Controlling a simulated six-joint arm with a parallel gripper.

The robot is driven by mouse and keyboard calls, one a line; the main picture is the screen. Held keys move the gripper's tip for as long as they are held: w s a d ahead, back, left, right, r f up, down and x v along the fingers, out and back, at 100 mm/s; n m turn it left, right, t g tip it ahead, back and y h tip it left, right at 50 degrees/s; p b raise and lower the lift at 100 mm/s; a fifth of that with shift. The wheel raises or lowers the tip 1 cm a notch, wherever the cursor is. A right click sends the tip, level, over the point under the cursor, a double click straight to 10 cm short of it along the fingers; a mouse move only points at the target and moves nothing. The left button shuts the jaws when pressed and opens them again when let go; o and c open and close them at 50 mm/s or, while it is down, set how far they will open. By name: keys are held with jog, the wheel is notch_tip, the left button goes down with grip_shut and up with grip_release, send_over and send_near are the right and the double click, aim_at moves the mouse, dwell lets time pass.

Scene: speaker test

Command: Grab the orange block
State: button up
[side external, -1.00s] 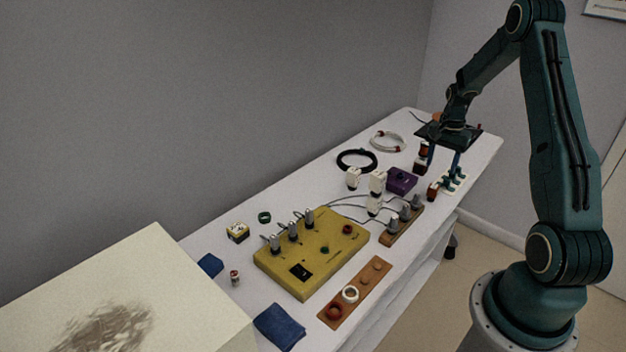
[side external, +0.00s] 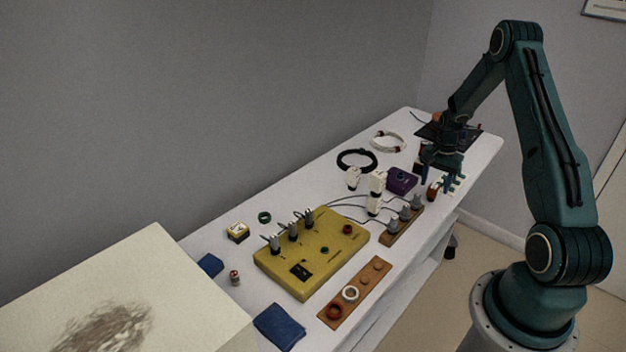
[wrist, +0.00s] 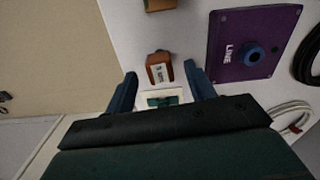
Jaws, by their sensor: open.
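The orange block (side external: 433,190), small with a white label on one face, stands on the white table near its right edge. In the wrist view the orange block (wrist: 160,67) shows between the two blue fingertips, slightly beyond them. My gripper (side external: 437,181) is open and empty, pointing down close to the block. I cannot tell the exact height of the fingertips over the table. The fingers partly cover the area behind the block in the side view.
A purple box (side external: 401,180) marked LINE lies left of the gripper. A wooden strip with grey plugs (side external: 401,227) is in front of the block. A white plate with green parts (wrist: 163,98) lies under the gripper. Black (side external: 356,160) and white (side external: 387,141) cable coils lie farther back.

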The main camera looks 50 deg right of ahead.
aim_at(434, 186)
jog(key=shift+f, duration=1.2)
jog(key=c, duration=1.1)
jog(key=shift+o, duration=0.2)
jog(key=shift+r, duration=0.15)
notch_tip(434, 186, up, 20)
